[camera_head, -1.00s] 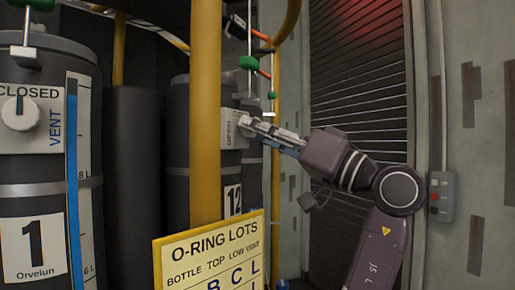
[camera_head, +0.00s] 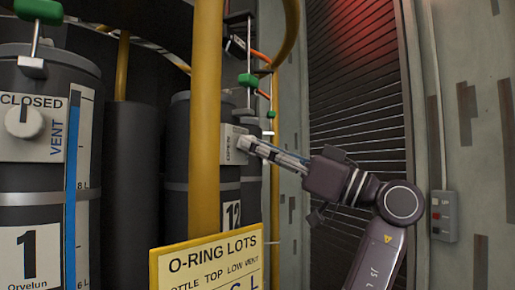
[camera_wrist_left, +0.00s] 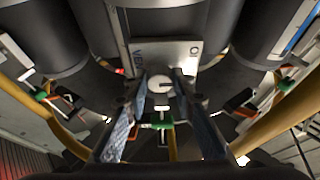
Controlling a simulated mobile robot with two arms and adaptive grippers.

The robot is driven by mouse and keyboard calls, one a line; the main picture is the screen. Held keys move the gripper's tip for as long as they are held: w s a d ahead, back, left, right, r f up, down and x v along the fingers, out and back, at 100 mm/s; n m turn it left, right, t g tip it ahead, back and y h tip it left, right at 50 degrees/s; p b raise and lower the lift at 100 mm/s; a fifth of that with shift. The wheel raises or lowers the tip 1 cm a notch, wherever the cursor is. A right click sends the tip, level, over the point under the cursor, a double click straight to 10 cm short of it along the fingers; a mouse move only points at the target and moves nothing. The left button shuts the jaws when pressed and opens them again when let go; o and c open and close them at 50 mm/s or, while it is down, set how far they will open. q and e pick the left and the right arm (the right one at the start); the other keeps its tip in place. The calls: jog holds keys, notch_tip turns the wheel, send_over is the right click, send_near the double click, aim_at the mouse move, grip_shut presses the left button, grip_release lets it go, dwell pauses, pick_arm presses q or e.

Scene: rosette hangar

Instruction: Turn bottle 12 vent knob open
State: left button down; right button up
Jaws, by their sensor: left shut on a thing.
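Bottle 12 (camera_head: 178,150) is a dark cylinder partly hidden behind the yellow post. Its white vent plate (camera_head: 229,150) reads OPEN on the visible part, and its "12" label (camera_head: 232,215) is partly covered. My left gripper (camera_head: 246,143) reaches in from the right with its fingertips at the plate. In the left wrist view, the round white vent knob (camera_wrist_left: 159,83) sits between the two fingers, which are shut on it. The plate in that view shows VENT lettering. The knob's exact angle is hard to read. My right gripper is not in view.
The yellow post (camera_head: 206,120) and the O-RING LOTS sign (camera_head: 170,264) stand in front of bottle 12. Bottle 1 (camera_head: 85,120), its vent reading CLOSED, is at the left. A green-handled valve (camera_head: 248,80) is above my gripper. A dark shutter (camera_head: 355,110) is behind my arm.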

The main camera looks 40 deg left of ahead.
pick_arm(q)
jog(key=shift+f, duration=0.1)
jog(key=c, duration=1.6)
grip_release()
jog(key=v, duration=1.2)
